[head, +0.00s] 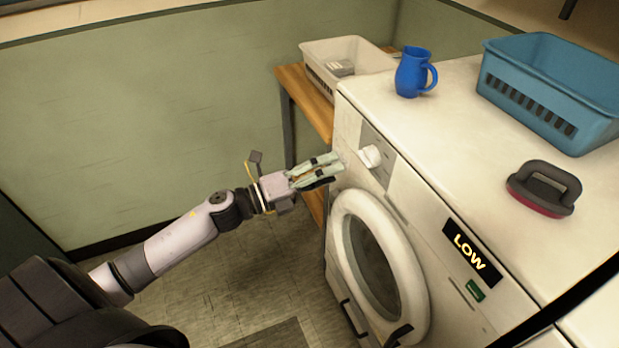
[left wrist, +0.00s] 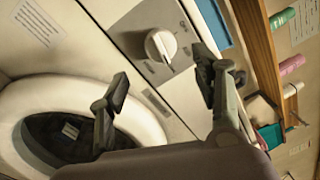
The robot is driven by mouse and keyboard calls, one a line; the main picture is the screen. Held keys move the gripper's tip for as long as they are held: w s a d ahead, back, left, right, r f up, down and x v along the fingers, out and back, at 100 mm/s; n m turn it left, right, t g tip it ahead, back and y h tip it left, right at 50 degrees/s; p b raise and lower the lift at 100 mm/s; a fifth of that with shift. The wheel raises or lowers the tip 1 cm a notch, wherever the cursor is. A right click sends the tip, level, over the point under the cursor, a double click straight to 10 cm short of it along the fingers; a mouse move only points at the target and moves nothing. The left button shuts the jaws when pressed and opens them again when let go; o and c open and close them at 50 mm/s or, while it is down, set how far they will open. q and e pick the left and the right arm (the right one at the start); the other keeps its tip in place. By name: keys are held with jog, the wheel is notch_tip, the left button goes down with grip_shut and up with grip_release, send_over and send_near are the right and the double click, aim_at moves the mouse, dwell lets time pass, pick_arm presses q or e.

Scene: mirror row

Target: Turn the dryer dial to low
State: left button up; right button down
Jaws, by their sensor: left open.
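The white dryer (head: 460,130) has a round white dial (head: 371,156) on a grey panel at the left of its front face. The dial also shows in the left wrist view (left wrist: 160,45), with printed marks around it too small to read. A dark display (head: 471,252) on the front shows LOW in yellow letters. My left gripper (head: 331,170) is open and empty, to the left of the dial and apart from it. In the left wrist view its two fingers (left wrist: 160,78) stand spread below the dial. My right gripper does not show.
On the dryer top are a blue jug (head: 411,75), a blue basket (head: 500,84) and a dark brush-like object with a red base (head: 543,190). A white basket (head: 318,73) stands on a wooden table behind. The round door (head: 345,270) is below the dial. Floor at left is clear.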

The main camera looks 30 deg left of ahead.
pick_arm(q)
jog(key=shift+v, duration=2.2)
jog(key=w+a+f+n+y, duration=0.1)
jog(key=a+f+n+y, duration=0.4)
jog(key=f, duration=0.5)
jog(key=a+f+n+y, duration=0.3)
jog(key=f+n, duration=0.3)
jog(key=f, duration=0.3)
jog(key=s+a+f+n+g+y, duration=0.15)
jog(key=s+f+n, duration=0.25)
jog(key=f, duration=0.5)
jog(key=s+a+f+n+g+y, duration=0.1)
jog(key=s+f+n+g+y, duration=0.2)
jog(key=f, duration=0.5)
jog(key=s+d+f+n+g, duration=0.3)
jog(key=s+f+n, duration=0.2)
jog(key=s+f, duration=0.9)
jog(key=s+d+f+n+g, duration=0.1)
jog(key=s+d+f+g, duration=0.1)
jog(key=s, duration=0.5)
jog(key=s+d+f+n+g, duration=0.2)
jog(key=s+d+f, duration=0.2)
jog(key=s, duration=0.3)
jog(key=s+d+f+n+g, duration=0.1)
jog(key=s+d+f+g, duration=0.1)
jog(key=s, duration=0.5)
jog(key=shift+d+f+n, duration=0.3)
jog(key=shift+d+f, duration=0.2)
jog(key=shift+f, duration=0.45)
